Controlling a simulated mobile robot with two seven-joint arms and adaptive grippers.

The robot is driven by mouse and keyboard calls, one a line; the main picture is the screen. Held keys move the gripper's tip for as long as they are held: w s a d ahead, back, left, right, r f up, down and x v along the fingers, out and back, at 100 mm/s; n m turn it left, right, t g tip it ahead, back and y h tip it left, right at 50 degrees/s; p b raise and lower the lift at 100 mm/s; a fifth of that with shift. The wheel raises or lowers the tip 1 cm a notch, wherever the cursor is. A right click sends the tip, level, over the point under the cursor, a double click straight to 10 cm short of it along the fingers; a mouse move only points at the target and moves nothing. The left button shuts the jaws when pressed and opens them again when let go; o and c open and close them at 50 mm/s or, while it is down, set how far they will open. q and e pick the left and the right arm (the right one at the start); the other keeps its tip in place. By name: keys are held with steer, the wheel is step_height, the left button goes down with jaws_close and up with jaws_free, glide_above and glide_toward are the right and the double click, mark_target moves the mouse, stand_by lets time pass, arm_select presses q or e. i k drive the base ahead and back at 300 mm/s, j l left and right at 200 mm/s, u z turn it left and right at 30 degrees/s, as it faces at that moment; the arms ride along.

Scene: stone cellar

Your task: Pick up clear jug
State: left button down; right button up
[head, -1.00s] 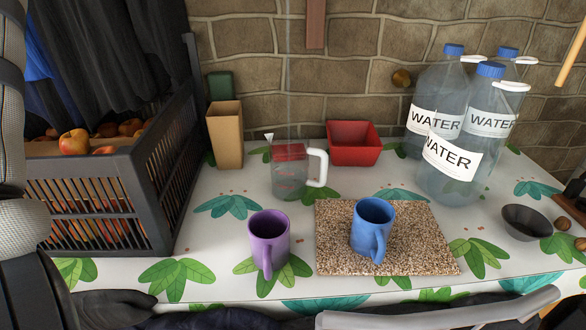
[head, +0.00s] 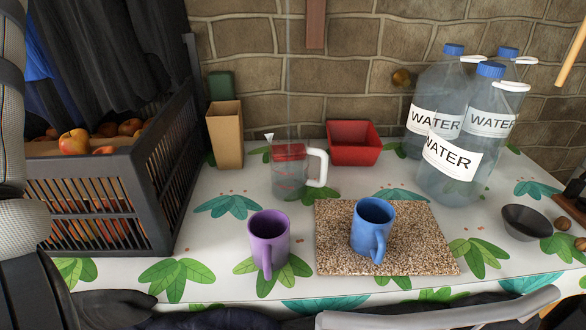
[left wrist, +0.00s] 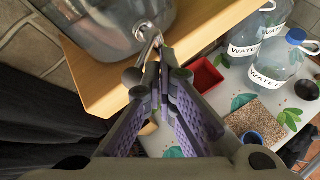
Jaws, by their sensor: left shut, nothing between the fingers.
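The clear jug (head: 289,176) stands upright on the leaf-patterned table in the head view, with a white handle on its right and red near its top. A thin pale vertical streak (head: 289,75) runs down from the top of the picture to the jug. My left gripper (left wrist: 157,62) shows only in the left wrist view. It is shut and empty, with its tips close to the metal tap (left wrist: 148,33) of a steel container (left wrist: 110,22); I cannot tell whether they touch. I cannot make out the jug in that view. My right gripper is not in view.
A purple mug (head: 269,240) and a blue mug (head: 373,226) on a speckled board (head: 425,240) stand in front. A red tray (head: 353,150), a tan box (head: 225,135) and water bottles (head: 455,165) stand behind. A dark crate (head: 165,165) is left. The wooden shelf (left wrist: 95,85) bears the steel container.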

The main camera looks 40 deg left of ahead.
mark_target(291, 150)
steer(key=k+l, duration=0.2)
steer(key=k, duration=0.3)
steer(key=k+l, duration=0.2)
steer(key=k, duration=0.25)
steer(key=k+l, duration=0.2)
steer(key=k, duration=0.3)
